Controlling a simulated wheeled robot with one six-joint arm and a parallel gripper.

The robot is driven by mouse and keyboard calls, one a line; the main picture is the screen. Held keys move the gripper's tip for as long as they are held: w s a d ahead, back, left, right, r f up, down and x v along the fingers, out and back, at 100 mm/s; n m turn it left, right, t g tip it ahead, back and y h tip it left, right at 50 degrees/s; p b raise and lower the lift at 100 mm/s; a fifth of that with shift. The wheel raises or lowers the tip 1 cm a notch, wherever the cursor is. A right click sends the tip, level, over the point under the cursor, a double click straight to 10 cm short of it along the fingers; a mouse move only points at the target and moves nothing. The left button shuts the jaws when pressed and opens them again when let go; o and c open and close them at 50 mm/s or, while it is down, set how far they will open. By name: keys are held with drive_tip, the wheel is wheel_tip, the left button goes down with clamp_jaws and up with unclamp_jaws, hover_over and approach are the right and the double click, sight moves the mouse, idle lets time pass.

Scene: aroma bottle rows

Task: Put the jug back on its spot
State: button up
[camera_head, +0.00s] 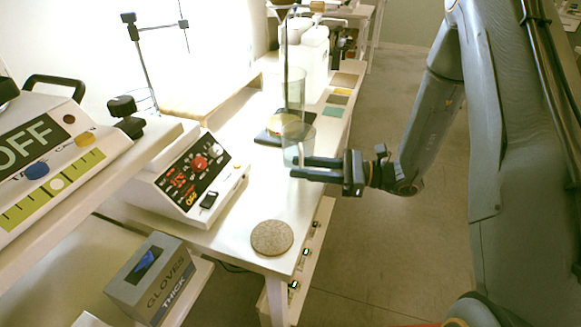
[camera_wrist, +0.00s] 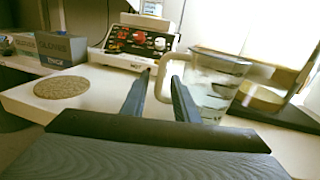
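The clear jug (camera_head: 296,150) stands on the white bench, in front of the dark stand with a round yellowish pad (camera_head: 283,124). In the wrist view the jug (camera_wrist: 214,82) is right of centre, with its pale handle (camera_wrist: 163,82) pointing left. My gripper (camera_head: 293,168) reaches in from the right at the jug's near side. In the wrist view my gripper (camera_wrist: 162,76) has its fingers apart, with the handle showing between and beyond the tips; contact cannot be told. A round cork mat (camera_head: 272,238) lies bare at the bench's front corner; it also shows in the wrist view (camera_wrist: 62,88).
A tall clear cylinder (camera_head: 294,90) stands behind the jug. A white control box (camera_head: 190,180) is on the left and a gloves box (camera_head: 150,280) is lower left. Coloured tiles (camera_head: 333,112) lie behind. Bench surface between jug and mat is clear.

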drive_tip(key=s+d, duration=0.1)
drive_tip(key=d, duration=0.7)
drive_tip(key=s+d+r+n+g+h, duration=0.2)
drive_tip(key=s+n+g+h, duration=0.4)
drive_tip(key=s+n+h, duration=0.65)
drive_tip(key=s+d+r+n+t+h, duration=0.3)
drive_tip(key=s+d+n+h, duration=0.1)
drive_tip(key=d, duration=0.7)
drive_tip(key=shift+s+d+r+n+h, duration=0.15)
drive_tip(key=shift+s+d+n+h, duration=0.2)
drive_tip(key=shift+s+h, duration=0.45)
drive_tip(key=shift+s, duration=0.15)
drive_tip(key=a+r+n+p, duration=0.2)
drive_tip(key=a+r+p, duration=0.2)
drive_tip(key=a+p, duration=0.2)
drive_tip(key=shift+a+r+p, duration=0.2)
drive_tip(key=shift+a+p, duration=0.15)
drive_tip(key=shift+p, duration=0.15)
